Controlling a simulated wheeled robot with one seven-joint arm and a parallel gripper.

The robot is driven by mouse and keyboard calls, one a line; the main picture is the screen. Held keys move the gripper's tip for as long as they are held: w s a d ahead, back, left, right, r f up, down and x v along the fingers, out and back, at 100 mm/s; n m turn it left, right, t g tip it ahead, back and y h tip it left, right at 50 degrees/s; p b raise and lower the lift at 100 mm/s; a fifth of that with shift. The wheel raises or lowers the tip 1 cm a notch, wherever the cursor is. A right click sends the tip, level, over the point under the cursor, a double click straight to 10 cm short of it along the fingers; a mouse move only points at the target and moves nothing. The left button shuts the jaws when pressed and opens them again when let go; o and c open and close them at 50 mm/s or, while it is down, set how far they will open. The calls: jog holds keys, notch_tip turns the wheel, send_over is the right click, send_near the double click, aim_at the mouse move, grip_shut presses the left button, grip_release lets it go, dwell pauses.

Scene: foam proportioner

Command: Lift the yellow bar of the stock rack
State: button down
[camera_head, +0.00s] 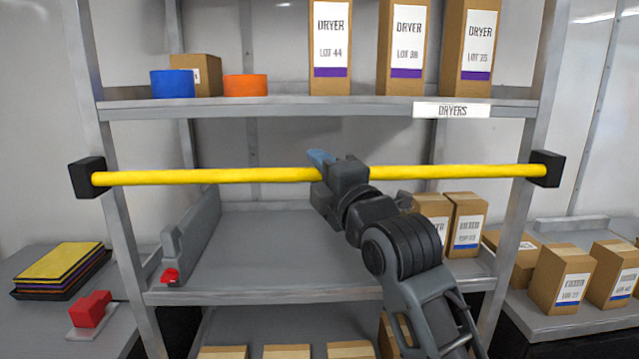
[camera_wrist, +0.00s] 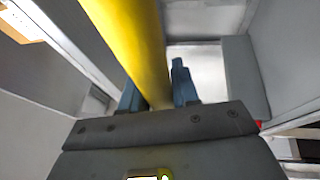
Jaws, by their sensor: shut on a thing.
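The yellow bar (camera_head: 220,176) runs level across the front of the grey stock rack (camera_head: 300,291), between two black end brackets, the left one (camera_head: 87,178) and the right one (camera_head: 545,168). My gripper (camera_head: 322,160) is at the bar, a little right of its left-to-right middle in the head view. In the wrist view the bar (camera_wrist: 130,45) passes between the two blue fingers of my gripper (camera_wrist: 158,92), which are shut on it. My gripper hides a short stretch of the bar in the head view.
Behind the bar, the middle shelf has a grey divider (camera_head: 190,238) on the left and boxes (camera_head: 466,224) on the right. Tall dryer boxes (camera_head: 407,45), a blue roll (camera_head: 172,83) and an orange roll (camera_head: 245,85) stand on the shelf above. Side tables flank the rack.

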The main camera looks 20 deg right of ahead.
jog(key=shift+r, duration=0.45)
jog(key=c, duration=0.9)
grip_release()
jog(key=shift+f, duration=0.1)
jog(key=shift+s, duration=0.1)
jog(key=shift+s+f, duration=0.2)
jog(key=shift+s, duration=0.05)
jog(key=shift+b+v, duration=1.05)
jog(key=shift+v, duration=2.5)
jog(key=shift+r, duration=0.1)
